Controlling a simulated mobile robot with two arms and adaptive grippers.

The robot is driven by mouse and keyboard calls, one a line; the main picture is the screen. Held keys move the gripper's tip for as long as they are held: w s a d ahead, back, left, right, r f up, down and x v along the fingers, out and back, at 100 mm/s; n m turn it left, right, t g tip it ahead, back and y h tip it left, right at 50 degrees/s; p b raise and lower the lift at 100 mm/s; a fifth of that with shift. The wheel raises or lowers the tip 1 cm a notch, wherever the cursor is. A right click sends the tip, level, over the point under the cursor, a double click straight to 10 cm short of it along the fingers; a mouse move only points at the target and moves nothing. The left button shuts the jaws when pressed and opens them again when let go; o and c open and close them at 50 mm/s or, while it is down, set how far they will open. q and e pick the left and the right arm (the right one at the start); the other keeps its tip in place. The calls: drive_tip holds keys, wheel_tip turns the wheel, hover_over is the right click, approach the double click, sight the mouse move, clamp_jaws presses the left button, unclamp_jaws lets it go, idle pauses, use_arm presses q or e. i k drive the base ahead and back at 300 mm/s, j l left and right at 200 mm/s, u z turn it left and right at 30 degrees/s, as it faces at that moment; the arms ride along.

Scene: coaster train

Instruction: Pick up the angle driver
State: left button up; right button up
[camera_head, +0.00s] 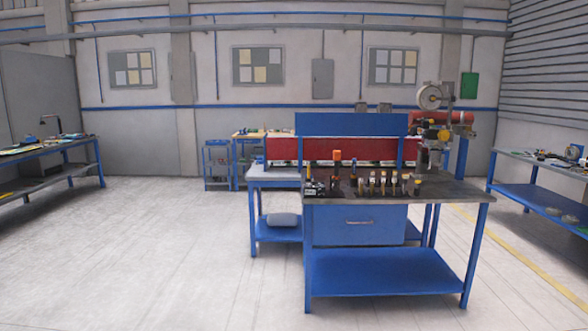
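Neither of my grippers is in view. A dark-topped workbench (460,190) with blue legs stands at centre right, some distance ahead. Several small tools stand or lie on its top, too small to tell apart surely. A dark tool (315,188) lies at the left front corner. A row of small tan-topped items (383,180) is near the middle. A yellow and black device (434,134) is at the bench's right rear. I cannot tell which of these is the angle driver.
The bench has a blue drawer (360,225) and a lower shelf (385,272). A second blue table (262,182) stands behind it. Side benches line the left (35,160) and right (545,172). The floor (150,250) at left and in front is clear.

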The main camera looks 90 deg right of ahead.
sight(337, 153)
drive_tip(key=z, duration=3.1)
drive_tip(key=i+l, duration=0.25)
drive_tip(key=i, duration=0.25)
drive_tip(key=i+l, duration=0.2)
drive_tip(key=i, duration=0.35)
drive_tip(key=z, duration=0.05)
